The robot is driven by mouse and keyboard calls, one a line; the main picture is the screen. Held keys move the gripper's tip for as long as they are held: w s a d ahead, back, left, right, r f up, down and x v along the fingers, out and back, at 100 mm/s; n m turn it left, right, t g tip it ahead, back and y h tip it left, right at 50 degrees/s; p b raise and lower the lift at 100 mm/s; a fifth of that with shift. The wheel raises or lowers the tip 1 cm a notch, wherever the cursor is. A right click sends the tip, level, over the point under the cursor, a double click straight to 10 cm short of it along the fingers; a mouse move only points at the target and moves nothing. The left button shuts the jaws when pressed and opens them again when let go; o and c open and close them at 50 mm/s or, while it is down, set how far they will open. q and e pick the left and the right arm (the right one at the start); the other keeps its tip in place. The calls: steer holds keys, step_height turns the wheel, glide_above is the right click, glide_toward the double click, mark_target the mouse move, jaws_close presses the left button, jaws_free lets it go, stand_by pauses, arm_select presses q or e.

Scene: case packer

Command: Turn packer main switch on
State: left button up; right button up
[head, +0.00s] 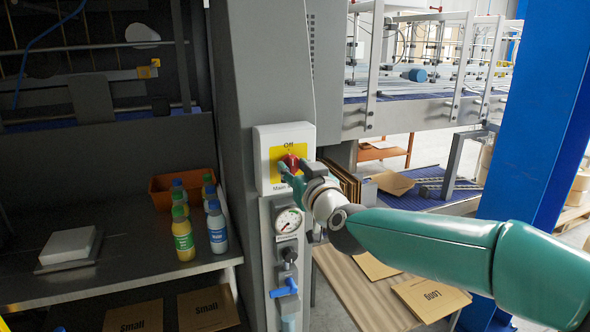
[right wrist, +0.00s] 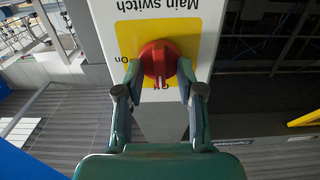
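The main switch is a red rotary knob (head: 291,162) on a yellow plate of a white box (head: 265,135) on the packer's grey column. In the right wrist view, which is upside down, the red knob (right wrist: 158,60) has its handle in line with the "Off" mark; "On" is to the side. My right gripper (head: 297,170) is at the knob and partly hides it. In the right wrist view its fingers (right wrist: 158,72) are apart, one on each side of the knob; whether they touch its rim I cannot tell. My left gripper is not in view.
Below the switch are a pressure gauge (head: 288,221) and a blue valve (head: 284,288). Bottles (head: 183,238) and an orange bin (head: 166,197) stand on the shelf at left. A blue post (head: 535,120) stands at right, near my right arm. Flat cartons (head: 430,297) lie below.

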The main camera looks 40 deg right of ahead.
jaws_close()
steer(key=shift+m, duration=0.4)
steer(key=m+b, duration=0.2)
steer(key=m, duration=0.1)
steer(key=shift+f+m, duration=0.15)
steer(key=shift+m, duration=0.15)
steer(key=m+b, duration=0.2)
steer(key=m, duration=0.2)
steer(key=shift+d+m, duration=0.1)
steer(key=shift+m, duration=0.2)
steer(key=m+b, duration=0.2)
steer(key=m, duration=0.3)
steer(key=shift+s+f, duration=0.1)
steer(key=shift+d+f+m+b, duration=0.1)
steer(key=shift+m+b, duration=0.55)
steer(key=shift+m, duration=1.35)
steer(key=shift+f, duration=0.1)
